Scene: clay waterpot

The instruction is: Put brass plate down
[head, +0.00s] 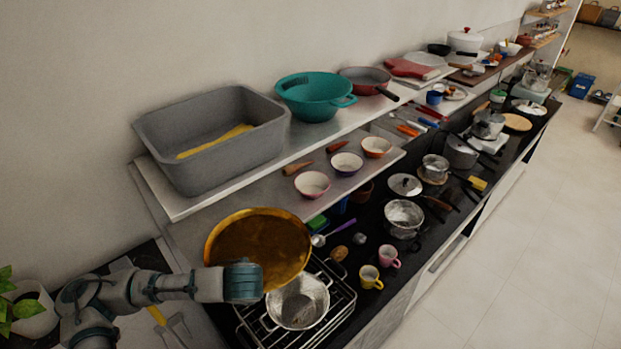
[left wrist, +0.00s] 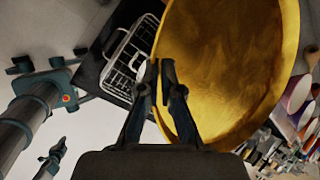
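The brass plate (head: 262,243) is a large round golden dish. In the head view it is tilted up, with its inner face showing, above the left end of the black counter. My left gripper (left wrist: 161,72) is shut on the plate's rim; in the left wrist view its two fingers are close together at the rim and the plate (left wrist: 225,65) fills the upper right. In the head view my left wrist is in front of the plate's lower edge and the fingertips are hidden. My right arm seems to show small at the left of the left wrist view; its gripper's state is unclear.
A silver pot (head: 299,302) stands on the stove grate (head: 340,309) just below and right of the plate. A shelf above holds a grey basin (head: 212,140) and a teal colander (head: 315,97). Yellow (head: 370,277) and pink (head: 389,256) cups stand to the right. A potted plant (head: 30,310) is at left.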

